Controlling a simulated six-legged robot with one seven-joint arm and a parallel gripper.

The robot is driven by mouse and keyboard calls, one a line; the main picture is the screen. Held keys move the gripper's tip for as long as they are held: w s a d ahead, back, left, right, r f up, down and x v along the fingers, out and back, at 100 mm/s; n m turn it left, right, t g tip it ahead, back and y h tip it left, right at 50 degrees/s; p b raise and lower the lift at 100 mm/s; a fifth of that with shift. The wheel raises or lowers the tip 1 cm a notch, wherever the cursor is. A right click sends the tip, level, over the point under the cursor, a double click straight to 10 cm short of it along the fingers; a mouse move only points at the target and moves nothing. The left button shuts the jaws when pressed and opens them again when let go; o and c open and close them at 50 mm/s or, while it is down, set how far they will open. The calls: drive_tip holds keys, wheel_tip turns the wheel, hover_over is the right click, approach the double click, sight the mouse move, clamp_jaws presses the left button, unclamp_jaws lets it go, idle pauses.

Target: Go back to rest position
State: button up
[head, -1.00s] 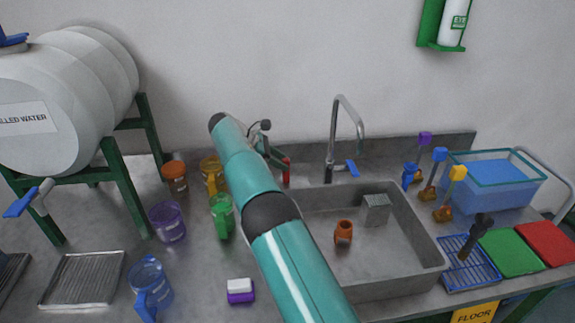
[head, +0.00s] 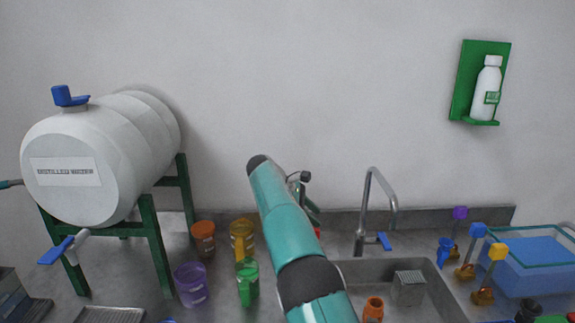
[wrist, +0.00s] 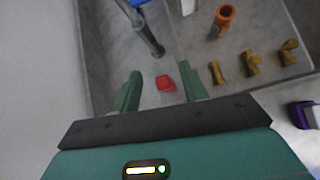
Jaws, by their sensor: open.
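My gripper shows in the wrist view (wrist: 160,82) with its two green fingers apart and nothing held between them. A small red object (wrist: 165,83) appears between the fingers, on the grey surface beyond them; I cannot tell its exact distance. In the head view my teal arm reaches toward the back of the counter, left of the tap (head: 367,205). The gripper there is mostly hidden behind the arm, with only a small part showing at its right edge above a bit of red.
A grey sink (head: 430,300) lies right of my arm, with an orange cup (head: 373,308) in it. Orange, yellow, green and purple (head: 191,285) cups stand left. A white tank (head: 100,160) is far left. Brushes and a blue basin (head: 540,265) are right.

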drive_tip(key=s+d+r+m+t+y, duration=0.1)
drive_tip(key=s+d+r+m+y, duration=0.1)
drive_tip(key=s+d+r+m, duration=0.3)
drive_tip(key=s+d+r+y, duration=0.1)
drive_tip(key=s+r+y, duration=0.15)
drive_tip(key=s, duration=0.45)
drive_tip(key=s+d+r+m+t+y, duration=0.1)
drive_tip(key=s+d+r+m, duration=0.2)
drive_tip(key=s+r, duration=0.25)
drive_tip(key=s+a+f+m+t+y, duration=0.1)
drive_tip(key=s+f+m, duration=0.3)
drive_tip(key=s, duration=0.9)
drive_tip(key=s+a+f+m+t+y, duration=0.1)
drive_tip(key=s+f+m, duration=0.3)
drive_tip(key=s, duration=0.9)
drive_tip(key=shift+s+f+t+y, duration=0.35)
drive_tip(key=shift+f+t+y, duration=0.1)
drive_tip(key=shift+t+y, duration=0.35)
